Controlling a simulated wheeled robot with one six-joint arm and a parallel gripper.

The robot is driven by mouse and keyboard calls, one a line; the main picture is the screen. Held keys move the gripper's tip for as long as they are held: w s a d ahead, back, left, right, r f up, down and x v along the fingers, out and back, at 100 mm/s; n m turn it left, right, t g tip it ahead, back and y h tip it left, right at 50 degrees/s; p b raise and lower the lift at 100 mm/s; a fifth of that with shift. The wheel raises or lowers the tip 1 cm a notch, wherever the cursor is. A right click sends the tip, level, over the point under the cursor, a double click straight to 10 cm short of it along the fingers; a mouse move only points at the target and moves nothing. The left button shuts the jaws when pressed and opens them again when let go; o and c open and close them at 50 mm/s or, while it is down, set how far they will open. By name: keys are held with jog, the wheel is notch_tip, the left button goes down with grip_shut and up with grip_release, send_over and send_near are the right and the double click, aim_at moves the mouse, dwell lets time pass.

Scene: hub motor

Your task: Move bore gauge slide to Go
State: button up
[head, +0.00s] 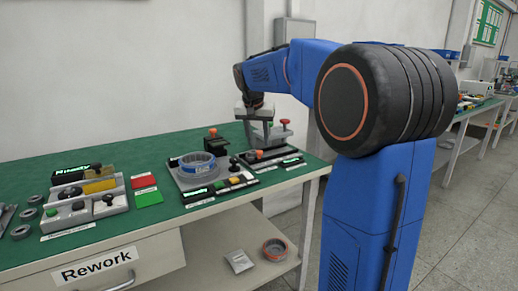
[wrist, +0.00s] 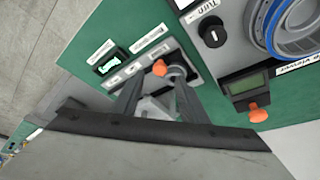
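The bore gauge slide appears to be the small grey strip (wrist: 130,72) with white labels in the wrist view. An orange-topped knob (wrist: 160,68) stands near its right end, by a dark round part. In the head view the strip is near the bench's right end, with the orange knob (head: 259,154) on it. My gripper (wrist: 157,88) is open, its two dark fingers apart and pointing toward the knob. The knob shows between the fingertips; I cannot tell whether they touch it. In the head view my gripper (head: 256,112) is above the back of the bench. The label words are unreadable.
A grey fixture with a blue ring (head: 197,163) stands left of the strip. An orange-topped post (head: 213,140) and red-knobbed devices (head: 285,127) stand nearby. A small display (wrist: 112,68) lies beside the strip. A tray (head: 85,205) and red and green pads are farther left.

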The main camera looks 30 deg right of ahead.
aim_at(259, 152)
jog(key=shift+x, duration=2.4)
jog(key=shift+c, duration=0.6)
jog(key=shift+d, duration=0.1)
grip_shut()
